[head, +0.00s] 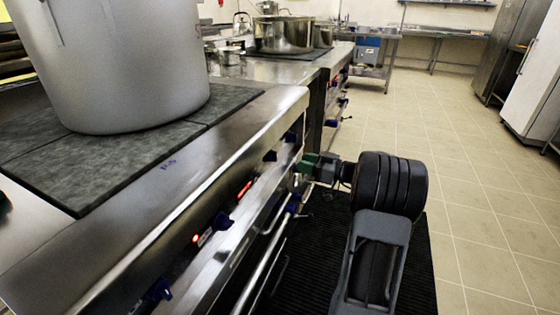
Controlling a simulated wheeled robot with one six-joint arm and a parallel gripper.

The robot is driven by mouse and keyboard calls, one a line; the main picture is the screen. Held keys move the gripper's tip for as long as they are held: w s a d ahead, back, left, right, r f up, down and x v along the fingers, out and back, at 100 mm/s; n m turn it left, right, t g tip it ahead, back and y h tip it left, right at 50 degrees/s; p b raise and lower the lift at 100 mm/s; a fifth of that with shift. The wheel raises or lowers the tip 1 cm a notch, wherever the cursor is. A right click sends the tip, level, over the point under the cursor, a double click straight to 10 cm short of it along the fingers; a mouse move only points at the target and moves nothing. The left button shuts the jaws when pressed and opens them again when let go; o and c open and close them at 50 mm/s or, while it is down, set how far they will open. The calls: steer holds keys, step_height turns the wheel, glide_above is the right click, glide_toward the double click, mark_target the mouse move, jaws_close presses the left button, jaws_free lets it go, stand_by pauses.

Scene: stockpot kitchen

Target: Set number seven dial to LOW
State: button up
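Several dark blue dials sit along the steel front panel of the near stove. One dial (160,290) is at the lower left, another dial (222,221) is in the middle, and a third dial (270,156) is farther along. I cannot read any number or LOW mark, so I cannot tell which is number seven. My gripper (303,166) is close to the panel's far end, right of the third dial. Its fingertips are small and partly hidden, so I cannot tell whether it is open or touches anything.
A large grey stockpot (125,75) stands on the dark hot plates (115,160). Red indicator lights (245,188) glow on the panel. A rail (262,262) runs below it. A black mat (310,270) lies beside the stove. The tiled floor (480,190) to the right is clear.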

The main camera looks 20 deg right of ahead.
mark_target(272, 156)
steer(key=b+x, duration=0.1)
steer(key=x, duration=0.8)
steer(key=shift+a, duration=0.1)
jaws_close()
